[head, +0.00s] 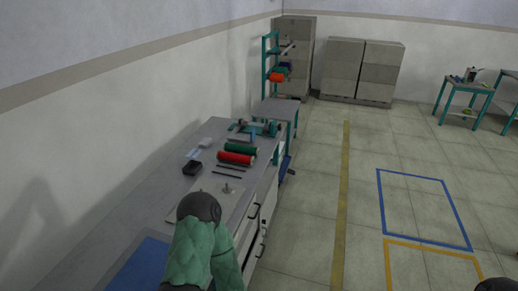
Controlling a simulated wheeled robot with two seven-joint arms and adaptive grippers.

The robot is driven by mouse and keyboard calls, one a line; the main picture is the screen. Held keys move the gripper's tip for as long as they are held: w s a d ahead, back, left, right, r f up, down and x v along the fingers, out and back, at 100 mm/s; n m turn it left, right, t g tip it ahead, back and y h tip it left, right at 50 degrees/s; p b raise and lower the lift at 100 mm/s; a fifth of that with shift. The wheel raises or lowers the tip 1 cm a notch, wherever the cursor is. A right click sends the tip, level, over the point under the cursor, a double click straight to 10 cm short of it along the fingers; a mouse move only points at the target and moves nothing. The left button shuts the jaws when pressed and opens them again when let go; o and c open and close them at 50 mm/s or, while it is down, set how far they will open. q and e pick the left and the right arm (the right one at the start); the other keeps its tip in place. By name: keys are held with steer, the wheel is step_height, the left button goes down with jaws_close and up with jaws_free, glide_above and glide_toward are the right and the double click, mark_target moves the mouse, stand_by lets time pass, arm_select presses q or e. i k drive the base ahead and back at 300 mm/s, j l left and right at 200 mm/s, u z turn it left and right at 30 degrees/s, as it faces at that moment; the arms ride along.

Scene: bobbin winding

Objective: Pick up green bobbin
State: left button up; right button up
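The green bobbin (240,149) lies on its side on the grey workbench (151,205), toward its far part. The red bobbin (236,158) lies just in front of it, nearly parallel. Neither gripper can be made out. A green-sleeved part of my arm with a dark rounded joint rises at the bottom centre, well short of the bobbins, and covers part of the bench's near end. No gripper touches the green bobbin.
Dark thin rods (230,168) lie in front of the bobbins, and a black box (192,168) is to their left. A green winding device (255,127) stands behind them. A rack (265,62) stands beyond the bench. The floor right of the bench is open.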

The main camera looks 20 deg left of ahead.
mark_target(250, 151)
steer(key=i, duration=3.6)
steer(key=i+l+u, duration=0.1)
steer(key=i+u, duration=0.15)
steer(key=u, duration=0.2)
steer(key=i+l+u, duration=0.2)
steer(key=u, duration=0.25)
steer(key=i+l+u, duration=0.2)
steer(key=u, duration=0.25)
